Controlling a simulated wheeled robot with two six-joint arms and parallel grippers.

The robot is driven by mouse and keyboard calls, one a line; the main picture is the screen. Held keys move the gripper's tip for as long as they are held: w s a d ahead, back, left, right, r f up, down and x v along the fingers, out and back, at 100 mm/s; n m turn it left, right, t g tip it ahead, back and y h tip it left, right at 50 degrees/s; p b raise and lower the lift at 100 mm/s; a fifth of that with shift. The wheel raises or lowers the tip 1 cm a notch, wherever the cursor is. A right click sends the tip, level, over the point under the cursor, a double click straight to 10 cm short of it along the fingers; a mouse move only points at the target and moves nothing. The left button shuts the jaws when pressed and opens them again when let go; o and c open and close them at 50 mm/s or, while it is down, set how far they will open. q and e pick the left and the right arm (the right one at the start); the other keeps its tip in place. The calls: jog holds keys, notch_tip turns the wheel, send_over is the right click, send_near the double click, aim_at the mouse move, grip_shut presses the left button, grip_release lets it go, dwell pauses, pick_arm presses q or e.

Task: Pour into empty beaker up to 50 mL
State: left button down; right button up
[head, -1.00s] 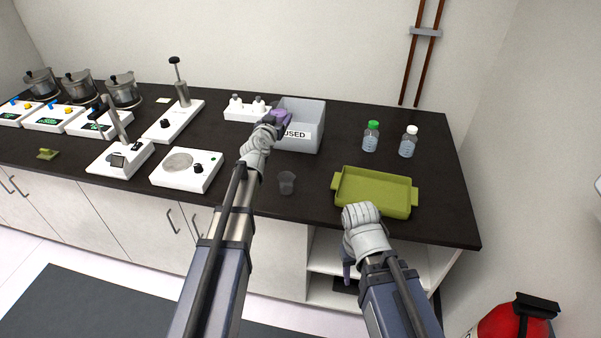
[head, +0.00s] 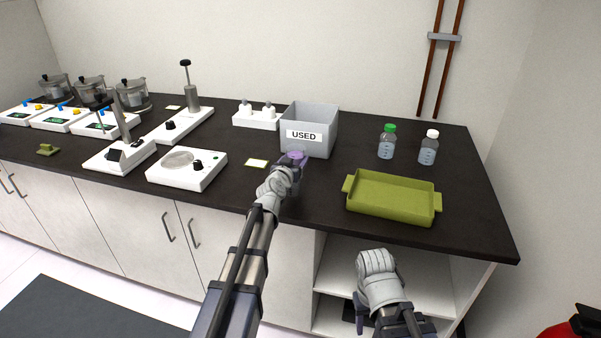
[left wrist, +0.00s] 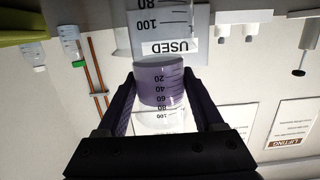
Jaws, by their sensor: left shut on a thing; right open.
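My left gripper (head: 294,160) is shut on a beaker (left wrist: 160,85), which the left wrist view shows upside down between the fingers. The held beaker has marks from 20 to 100 and looks purple in its lower part; it appears close to upright. A second, clear beaker (left wrist: 165,22), with 80 and 100 marks, shows just beyond it in the left wrist view. In the head view that beaker is hidden, apparently behind my left gripper. Whether the two beakers touch cannot be told. My right gripper (head: 362,325) is open, low in front of the counter, its fingers mostly hidden.
A grey bin labelled USED (head: 322,125) stands behind my left gripper. A green tray (head: 440,203) and two bottles, green-capped (head: 387,143) and white-capped (head: 428,150), are to the right. A white hot plate (head: 188,178) and a small card (head: 257,163) lie to the left.

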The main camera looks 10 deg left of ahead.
aim_at(303, 157)
pick_arm(q)
jog(key=s, duration=0.1)
jog(key=s+d+r+p, duration=0.2)
jog(key=shift+s+d+r, duration=0.15)
jog(key=shift+s+d, duration=0.1)
jog(key=shift+s, duration=0.1)
jog(key=shift+d+f+n+h+b, duration=0.15)
jog(key=shift+d+n+h+b, duration=0.15)
jog(key=shift+n, duration=0.75)
jog(key=shift+d+f+n+h+b, duration=0.2)
jog(key=shift+d+n, duration=0.1)
jog(key=shift+n, duration=0.8)
jog(key=shift+d+f+n+h+b, duration=0.2)
jog(key=shift+d+n, duration=0.1)
jog(key=shift+n, duration=0.75)
jog(key=shift+d+f+n+b, duration=0.1)
jog(key=shift+f+n+b, duration=0.6)
jog(key=shift+n+b, duration=0.35)
jog(key=shift+n+t+h+b, duration=0.45)
jog(key=shift+n+t+h, duration=0.05)
jog(key=shift+n, duration=1.25)
dwell(0.7)
